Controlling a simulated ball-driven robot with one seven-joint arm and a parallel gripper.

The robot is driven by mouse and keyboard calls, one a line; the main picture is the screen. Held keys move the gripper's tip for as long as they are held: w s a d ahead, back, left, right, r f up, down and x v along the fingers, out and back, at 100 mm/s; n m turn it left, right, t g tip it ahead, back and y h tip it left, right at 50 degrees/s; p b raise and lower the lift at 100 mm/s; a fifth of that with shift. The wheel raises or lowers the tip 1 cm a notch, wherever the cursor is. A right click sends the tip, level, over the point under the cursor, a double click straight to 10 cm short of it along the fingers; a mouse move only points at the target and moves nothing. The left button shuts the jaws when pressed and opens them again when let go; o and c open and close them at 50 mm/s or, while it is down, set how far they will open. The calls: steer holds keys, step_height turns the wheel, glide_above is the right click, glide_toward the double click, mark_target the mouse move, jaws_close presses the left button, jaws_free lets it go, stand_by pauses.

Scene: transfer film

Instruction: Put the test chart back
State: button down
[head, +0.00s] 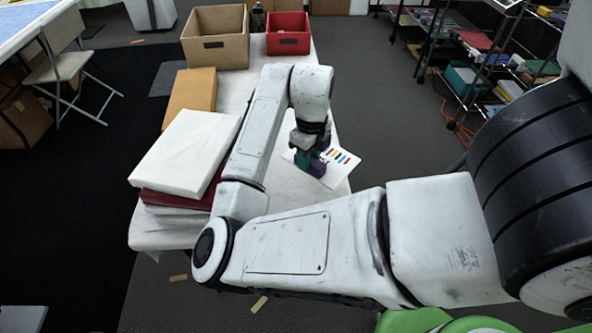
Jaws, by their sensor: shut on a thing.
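The test chart (343,156) is a white sheet with rows of small coloured patches, in the head view near the right edge of the white table (279,194). The gripper and my arm hide part of the chart. I cannot tell whether the chart rests on the table or is held just above it.
A white block (188,150) lies on a dark red one (175,198) at the table's left. Behind are a tan box (195,92), a beige bin (216,54), a red bin (288,44) and a dark bottle (258,18). A shelf rack (470,60) stands at right.

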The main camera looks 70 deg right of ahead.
mark_target(297, 164)
steer(key=w+f, duration=0.2)
steer(key=f, duration=0.1)
steer(key=w+f, duration=0.1)
steer(key=shift+w+d+f, duration=0.2)
steer(key=shift+d, duration=0.15)
steer(key=shift+w+f, duration=0.15)
steer(key=shift+f, duration=1.6)
steer(key=shift+f, duration=0.2)
steer(key=c, duration=0.8)
jaws_free()
steer(key=shift+r, duration=0.1)
